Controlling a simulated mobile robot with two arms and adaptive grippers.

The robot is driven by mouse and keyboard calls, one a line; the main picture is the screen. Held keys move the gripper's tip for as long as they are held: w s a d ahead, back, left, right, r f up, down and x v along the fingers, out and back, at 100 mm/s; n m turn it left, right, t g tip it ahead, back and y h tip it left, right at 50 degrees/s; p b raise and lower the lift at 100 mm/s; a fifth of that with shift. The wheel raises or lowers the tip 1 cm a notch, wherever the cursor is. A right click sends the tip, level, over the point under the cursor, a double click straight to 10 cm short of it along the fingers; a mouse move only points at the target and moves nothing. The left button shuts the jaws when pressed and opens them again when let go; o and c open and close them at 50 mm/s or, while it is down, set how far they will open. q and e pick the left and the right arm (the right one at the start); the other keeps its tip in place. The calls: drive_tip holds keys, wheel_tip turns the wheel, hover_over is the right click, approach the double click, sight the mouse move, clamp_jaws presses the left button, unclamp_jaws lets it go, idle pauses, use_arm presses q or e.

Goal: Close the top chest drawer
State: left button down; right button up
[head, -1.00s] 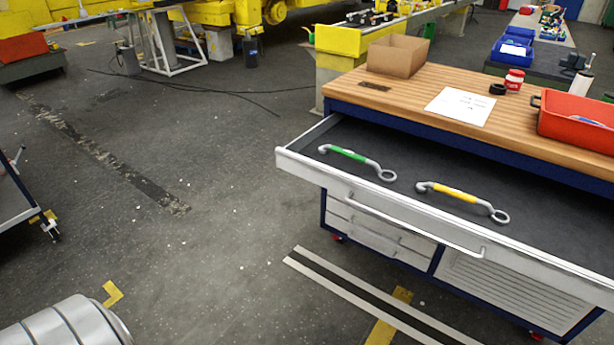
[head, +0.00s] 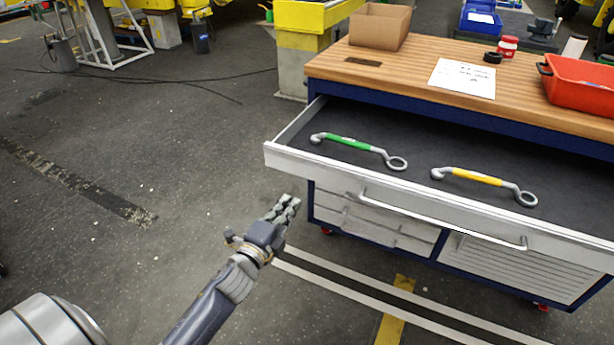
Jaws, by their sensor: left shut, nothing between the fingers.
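The top chest drawer (head: 340,177) is pulled out from the blue and white chest (head: 330,90). Its long bar handle (head: 440,222) runs along the white front. Inside on the dark liner lie a green-handled wrench (head: 350,143) and a yellow-handled wrench (head: 478,177). My left gripper (head: 287,207) is shut and empty. In the picture it shows just below the left end of the drawer front, apart from the handle; I cannot tell its exact distance from the front. My right gripper is not in view.
Closed lower drawers (head: 375,222) sit below the open one.

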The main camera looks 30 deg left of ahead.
sight(314, 172)
use_arm(q)
drive_tip(key=w, duration=1.1)
drive_tip(key=shift+w+a+p, duration=0.1)
drive_tip(key=shift+a+p, duration=0.15)
drive_tip(key=shift+p, duration=0.15)
drive_tip(key=shift+w+f, duration=0.1)
drive_tip(key=shift+w, duration=0.45)
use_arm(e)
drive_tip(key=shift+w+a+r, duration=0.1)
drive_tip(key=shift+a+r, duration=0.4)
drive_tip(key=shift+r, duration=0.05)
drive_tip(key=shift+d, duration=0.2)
